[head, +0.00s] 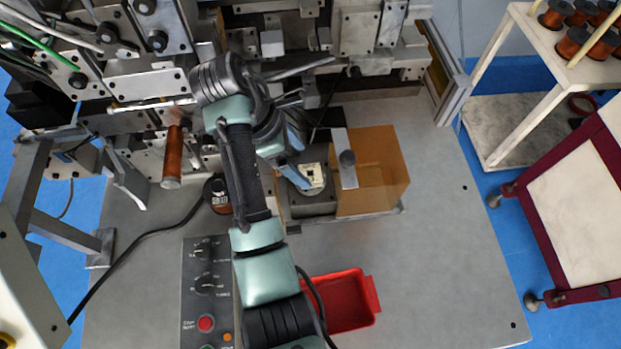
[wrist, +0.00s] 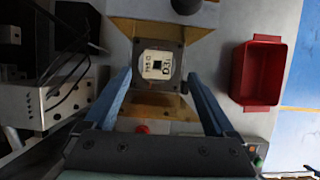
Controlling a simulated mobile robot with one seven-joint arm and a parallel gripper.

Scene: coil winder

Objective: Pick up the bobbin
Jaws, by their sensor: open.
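The bobbin appears to be the small white piece with a dark square hole and black markings. In the wrist view the bobbin (wrist: 158,65) sits on a dark square seat (wrist: 178,50), ahead of and between my fingertips. In the head view the bobbin (head: 315,176) is partly hidden by my gripper. My gripper (wrist: 158,76) is open, with one blue finger to each side of the bobbin and a visible gap on both sides. In the head view one blue finger of my gripper (head: 296,174) shows just left of the bobbin. I cannot tell the height between them.
An amber see-through guard (head: 385,170) with a dark knob (head: 347,158) stands close on the bobbin's right. A red bin (head: 345,300) lies on the grey table nearer the front. Winder machinery (head: 365,30) fills the back. The table's right side (head: 450,240) is clear.

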